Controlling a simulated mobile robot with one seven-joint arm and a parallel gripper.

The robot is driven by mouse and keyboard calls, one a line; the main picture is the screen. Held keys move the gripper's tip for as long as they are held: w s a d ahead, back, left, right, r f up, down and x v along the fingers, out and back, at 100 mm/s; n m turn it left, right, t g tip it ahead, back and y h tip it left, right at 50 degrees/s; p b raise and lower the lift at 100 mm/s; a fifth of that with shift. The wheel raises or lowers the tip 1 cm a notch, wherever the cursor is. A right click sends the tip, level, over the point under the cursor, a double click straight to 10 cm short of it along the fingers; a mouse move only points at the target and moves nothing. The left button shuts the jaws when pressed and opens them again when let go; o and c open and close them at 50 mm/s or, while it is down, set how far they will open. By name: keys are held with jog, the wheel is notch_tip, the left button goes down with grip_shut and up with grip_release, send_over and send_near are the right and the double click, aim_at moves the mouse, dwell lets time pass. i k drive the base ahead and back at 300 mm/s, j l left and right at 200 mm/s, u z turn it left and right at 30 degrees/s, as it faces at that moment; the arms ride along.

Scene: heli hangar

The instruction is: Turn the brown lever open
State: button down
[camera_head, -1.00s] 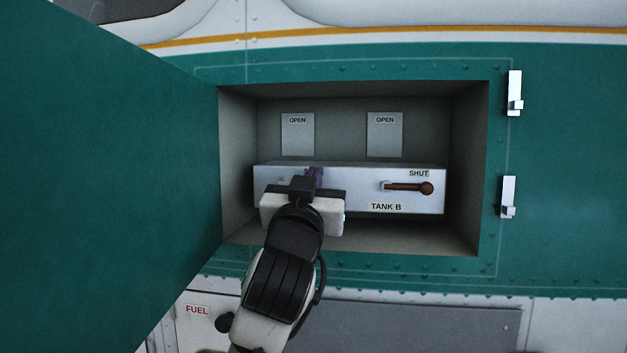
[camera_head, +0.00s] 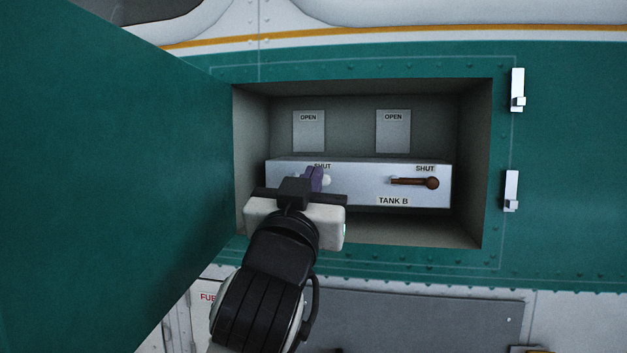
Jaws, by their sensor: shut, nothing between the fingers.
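The brown lever (camera_head: 415,182) lies horizontally on the front of the silver valve box (camera_head: 359,188), over the TANK B label (camera_head: 393,201). Its round knob points right, below a SHUT label (camera_head: 425,168). A purple lever (camera_head: 314,178) is on the left part of the same box, partly hidden by my gripper. My gripper (camera_head: 298,184) is shut, in front of the box's left half beside the purple lever. I cannot tell whether it touches that lever. It is clear of the brown lever, to its left.
The box sits in a grey recess (camera_head: 465,160) in the green fuselage. Two OPEN plates (camera_head: 308,132) and (camera_head: 393,131) are on the back wall above it. A large green door (camera_head: 110,180) stands open on the left. Two silver latches (camera_head: 517,90) and (camera_head: 511,190) are right of the recess.

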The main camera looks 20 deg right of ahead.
aim_at(432, 182)
jog(key=k+l, duration=0.15)
jog(key=l, duration=0.2)
jog(key=k+l, duration=0.15)
jog(key=l, duration=0.2)
jog(key=k+l, duration=0.15)
jog(key=l, duration=0.2)
